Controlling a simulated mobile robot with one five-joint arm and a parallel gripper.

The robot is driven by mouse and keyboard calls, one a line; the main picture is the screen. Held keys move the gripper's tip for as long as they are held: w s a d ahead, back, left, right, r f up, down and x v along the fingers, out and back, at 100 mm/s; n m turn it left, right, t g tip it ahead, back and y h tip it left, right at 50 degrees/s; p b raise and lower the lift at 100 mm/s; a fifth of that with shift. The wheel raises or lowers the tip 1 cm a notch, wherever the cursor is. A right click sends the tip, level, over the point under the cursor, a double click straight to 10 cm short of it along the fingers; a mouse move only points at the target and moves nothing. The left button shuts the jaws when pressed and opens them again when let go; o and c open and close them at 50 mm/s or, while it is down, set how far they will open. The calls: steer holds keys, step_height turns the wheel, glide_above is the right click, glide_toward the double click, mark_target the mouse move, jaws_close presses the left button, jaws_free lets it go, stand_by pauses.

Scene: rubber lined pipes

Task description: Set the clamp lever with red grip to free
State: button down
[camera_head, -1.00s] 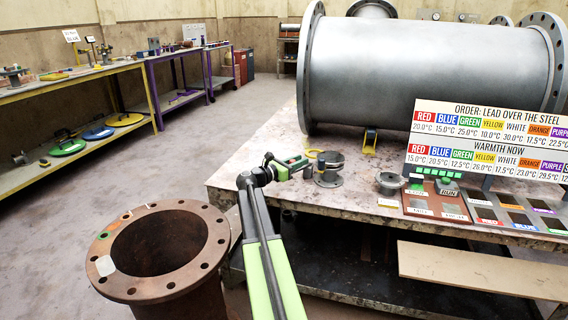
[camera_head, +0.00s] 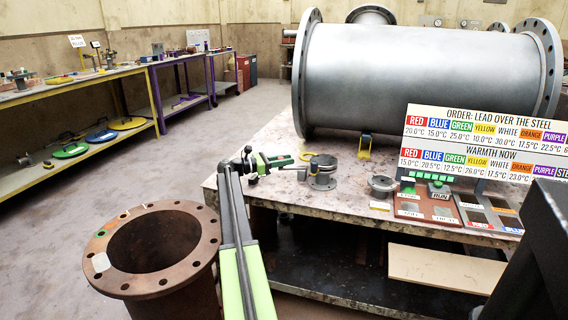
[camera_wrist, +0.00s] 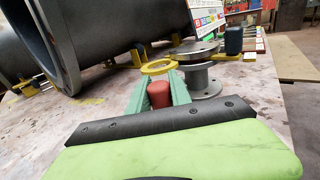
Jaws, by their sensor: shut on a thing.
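The red grip (camera_wrist: 158,94) of the clamp lever sits between the two green fingers of my gripper (camera_wrist: 159,88) in the wrist view. The fingers are shut on it. In the head view my gripper (camera_head: 282,160) is just left of a small grey flanged fitting (camera_head: 322,181), which stands on the table and carries the clamp; the red grip is hidden there. A yellow ring (camera_wrist: 150,68) shows just beyond the fingertips in the wrist view, close to the fitting's top flange (camera_wrist: 199,49). The ring also shows at the fitting in the head view (camera_head: 322,158). No free or locked marking is readable.
A large grey pipe (camera_head: 420,80) lies behind on the table (camera_head: 280,207). A rusty flanged pipe (camera_head: 205,235) stands in front at left. A grey round part (camera_head: 381,185), button panels (camera_head: 425,208) and a sign board (camera_head: 480,140) are at right.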

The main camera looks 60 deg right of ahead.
steer(key=shift+s+d, duration=0.35)
steer(key=shift+s, duration=0.35)
steer(key=c, duration=1.2)
jaws_free()
steer(key=shift+w, duration=0.1)
steer(key=shift+w+a, duration=0.2)
steer(key=v, duration=1.6)
steer(key=shift+w+a, duration=0.25)
steer(key=shift+w, duration=0.1)
